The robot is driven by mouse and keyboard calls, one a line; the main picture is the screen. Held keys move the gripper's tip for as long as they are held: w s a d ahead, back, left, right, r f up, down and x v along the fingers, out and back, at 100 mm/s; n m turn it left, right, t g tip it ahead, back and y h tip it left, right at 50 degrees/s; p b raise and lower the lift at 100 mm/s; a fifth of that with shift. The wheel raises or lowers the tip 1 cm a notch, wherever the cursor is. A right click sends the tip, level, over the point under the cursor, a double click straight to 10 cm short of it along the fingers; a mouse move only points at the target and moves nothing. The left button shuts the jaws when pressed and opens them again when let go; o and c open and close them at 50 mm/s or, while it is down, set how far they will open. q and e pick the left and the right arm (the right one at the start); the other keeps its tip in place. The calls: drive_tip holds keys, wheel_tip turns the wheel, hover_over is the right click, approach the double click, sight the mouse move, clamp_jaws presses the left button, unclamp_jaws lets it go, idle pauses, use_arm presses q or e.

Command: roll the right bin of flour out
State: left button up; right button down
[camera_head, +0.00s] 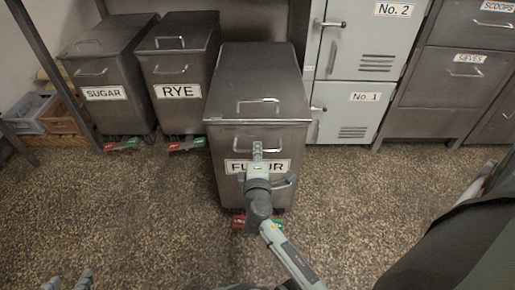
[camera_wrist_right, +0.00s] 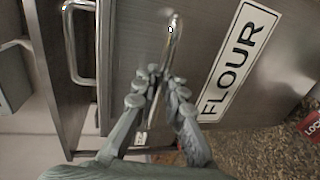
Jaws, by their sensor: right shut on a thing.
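The grey metal flour bin (camera_head: 258,80) stands in the middle of the head view, its FLOUR label (camera_head: 279,166) facing me. It sits further forward than the bins to its left. My right gripper (camera_head: 257,150) is shut on the bin's front handle (camera_head: 272,142), in front of the label. The right wrist view shows the fingers (camera_wrist_right: 164,76) closed around the handle bar (camera_wrist_right: 176,32). A red pedal (camera_head: 238,220) shows at the bin's foot, partly hidden by my right arm. My left gripper (camera_head: 70,281) is at the bottom left edge, fingers apart and empty.
The rye bin (camera_head: 178,60) and sugar bin (camera_head: 108,65) stand to the left, with red and green pedals at their feet. Pale lockers (camera_head: 345,112) and drawers (camera_head: 455,90) line the wall at right. Crates (camera_head: 30,115) lie far left. The speckled floor (camera_head: 150,215) in front is clear.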

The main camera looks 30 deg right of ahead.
drive_tip(key=c, duration=1.6)
unclamp_jaws()
drive_tip(key=shift+o, duration=0.2)
drive_tip(key=shift+r, duration=0.1)
